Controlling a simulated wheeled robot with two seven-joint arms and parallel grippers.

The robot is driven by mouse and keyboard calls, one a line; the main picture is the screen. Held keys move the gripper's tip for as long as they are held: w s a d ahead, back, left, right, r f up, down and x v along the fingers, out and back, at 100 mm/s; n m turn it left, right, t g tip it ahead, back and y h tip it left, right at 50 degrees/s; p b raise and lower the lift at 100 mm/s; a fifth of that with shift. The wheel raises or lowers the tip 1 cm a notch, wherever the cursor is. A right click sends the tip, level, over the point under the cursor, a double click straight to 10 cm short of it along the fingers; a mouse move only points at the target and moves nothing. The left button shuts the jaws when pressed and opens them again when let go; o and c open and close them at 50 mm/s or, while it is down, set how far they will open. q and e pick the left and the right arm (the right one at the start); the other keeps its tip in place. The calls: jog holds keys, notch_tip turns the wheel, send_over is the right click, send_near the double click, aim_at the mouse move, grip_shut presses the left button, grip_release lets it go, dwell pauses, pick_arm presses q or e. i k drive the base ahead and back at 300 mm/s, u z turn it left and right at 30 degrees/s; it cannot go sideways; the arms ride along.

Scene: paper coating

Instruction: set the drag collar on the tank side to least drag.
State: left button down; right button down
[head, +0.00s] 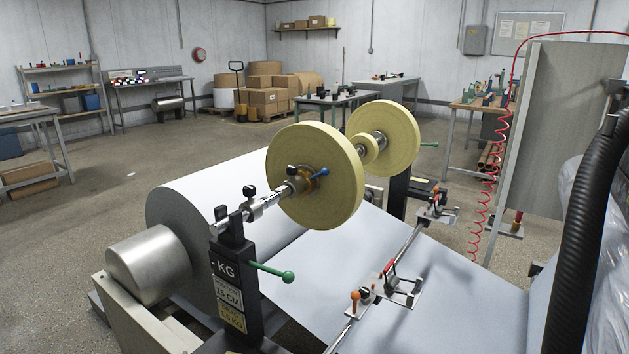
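A steel shaft carries two large yellow rolls, a near one (318,178) and a far one (388,138), with a small yellow roll (370,151) between them. A metal collar (297,183) with a black knob and a blue-tipped lever (320,173) sits at the near roll's outer face. A clamp (255,206) with black knobs is on the shaft nearer the near black stand (232,285). I cannot tell which end is the tank side, nor read any drag setting. The far collar is mostly hidden. Neither of my grippers is in view.
A green-knobbed lever (286,276) sticks out from the near stand. A large white paper roll (185,205) lies behind it, and its sheet (335,262) spreads right. A rail with clamps (388,285) crosses the sheet. A black hose (580,215) and grey panel (545,130) fill the right.

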aim_at(309, 179)
jog(key=z, duration=1.4)
jog(key=i, duration=0.6)
jog(key=u, duration=2.45)
